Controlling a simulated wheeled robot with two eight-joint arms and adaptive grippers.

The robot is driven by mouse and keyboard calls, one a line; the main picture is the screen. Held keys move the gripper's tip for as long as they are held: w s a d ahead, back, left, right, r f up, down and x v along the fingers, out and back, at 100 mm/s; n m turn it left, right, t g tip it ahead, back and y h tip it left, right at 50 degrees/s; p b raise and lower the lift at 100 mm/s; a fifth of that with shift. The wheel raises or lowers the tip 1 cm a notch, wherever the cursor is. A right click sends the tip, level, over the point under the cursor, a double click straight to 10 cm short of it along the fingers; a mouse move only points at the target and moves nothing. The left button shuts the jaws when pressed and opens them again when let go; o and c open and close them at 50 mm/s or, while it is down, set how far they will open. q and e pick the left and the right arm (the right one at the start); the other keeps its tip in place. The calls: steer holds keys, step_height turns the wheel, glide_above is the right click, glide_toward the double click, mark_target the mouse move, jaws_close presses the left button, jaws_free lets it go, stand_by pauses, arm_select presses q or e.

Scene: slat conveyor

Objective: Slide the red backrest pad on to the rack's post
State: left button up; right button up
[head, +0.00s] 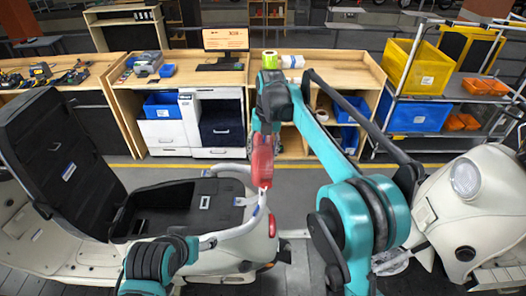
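The red backrest pad (262,161) is upright above the rear of the cream scooter. My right gripper (263,136) reaches down from above and is shut on the pad's upper end; its fingertips are hard to make out. The rack (238,231) is a pale tube frame at the scooter's rear. Its post (263,198) rises just under the pad. The pad's lower end is right at the post's top in this view; I cannot tell whether it is around the post or only in front of it. My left arm shows at the bottom left, but its gripper is out of view.
The cream scooter has a black open compartment (180,207) and a raised dark panel (58,165). Another cream scooter (470,215) stands at the right. Behind the grey floor are a wooden workbench (320,74) and a shelf with yellow and blue bins (416,65).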

steer(key=shift+f, duration=0.35)
stand_by(0.3)
steer(key=shift+a+f+b, duration=0.15)
steer(key=shift+f+b, duration=0.95)
steer(key=shift+f, duration=0.3)
steer(key=shift+f, duration=0.2)
steer(key=shift+a+f+b, duration=0.15)
steer(key=shift+f+b, duration=0.85)
steer(key=shift+f, duration=0.3)
steer(key=o, duration=1.5)
steer(key=shift+r, duration=0.1)
